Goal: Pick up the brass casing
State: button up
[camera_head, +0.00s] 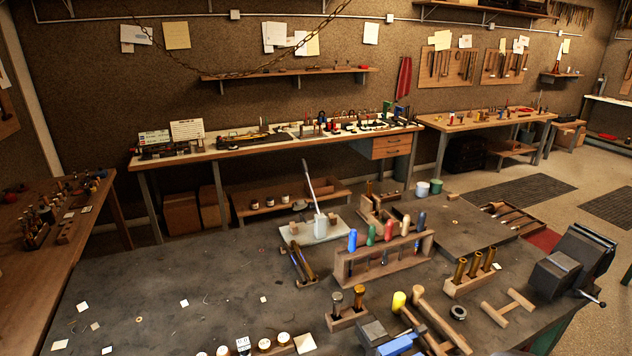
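Three brass-coloured tubes, likely brass casings (475,265), stand upright in a small wooden block (470,286) on the right part of the near dark workbench (210,275). I cannot tell which one the task means. My gripper is not in view.
A rack of screwdrivers (383,266) stands left of the tubes. A vise (574,262) sits at the right edge. Mallets (442,320), a wooden H-shaped piece (507,307) and a dark ring (458,313) lie in front. The bench's left half is mostly clear, with small scraps.

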aim_at(358, 300)
jog(key=i+j, duration=0.1)
jog(key=j, duration=0.15)
jog(key=j+z, duration=0.4)
jog(key=i+j+z, duration=0.1)
jog(key=j+z, duration=0.3)
jog(key=l+z, duration=0.1)
jog(key=z, duration=0.95)
